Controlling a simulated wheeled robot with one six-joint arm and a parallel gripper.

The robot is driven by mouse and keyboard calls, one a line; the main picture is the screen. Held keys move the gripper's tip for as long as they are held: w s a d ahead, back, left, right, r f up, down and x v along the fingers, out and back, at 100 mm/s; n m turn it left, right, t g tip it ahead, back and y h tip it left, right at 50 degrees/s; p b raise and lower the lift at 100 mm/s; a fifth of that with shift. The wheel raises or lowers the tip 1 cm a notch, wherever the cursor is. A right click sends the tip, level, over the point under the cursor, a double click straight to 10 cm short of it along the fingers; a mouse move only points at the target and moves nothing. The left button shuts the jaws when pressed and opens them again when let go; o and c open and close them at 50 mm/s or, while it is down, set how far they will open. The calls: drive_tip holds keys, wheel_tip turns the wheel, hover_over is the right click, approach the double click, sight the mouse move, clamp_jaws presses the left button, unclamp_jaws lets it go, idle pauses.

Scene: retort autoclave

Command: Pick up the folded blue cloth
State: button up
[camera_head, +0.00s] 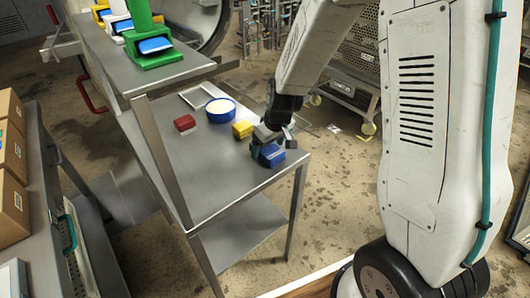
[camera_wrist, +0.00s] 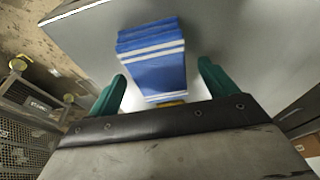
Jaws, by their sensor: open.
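The folded blue cloth (camera_head: 270,154) lies near the right corner of the metal table (camera_head: 215,185). In the wrist view the cloth (camera_wrist: 153,58) is a blue block with white stripes. My gripper (camera_head: 268,145) is over the cloth in the head view. In the wrist view my gripper (camera_wrist: 163,80) is open, with one green finger on each side of the cloth and a gap on both sides. The head view does not show how deep the fingers reach.
A yellow block (camera_head: 242,130) stands close behind my gripper. A blue tub with pale contents (camera_head: 220,110), a red block (camera_head: 185,123) and a white frame (camera_head: 197,96) are farther back. A raised shelf (camera_head: 120,60) stands at the left. The front of the table is clear.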

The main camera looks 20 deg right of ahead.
drive_tip(key=shift+w+f, duration=0.1)
drive_tip(key=shift+f, duration=0.35)
drive_tip(key=shift+c, duration=0.4)
drive_tip(key=c, duration=1.1)
drive_tip(key=shift+r, duration=0.2)
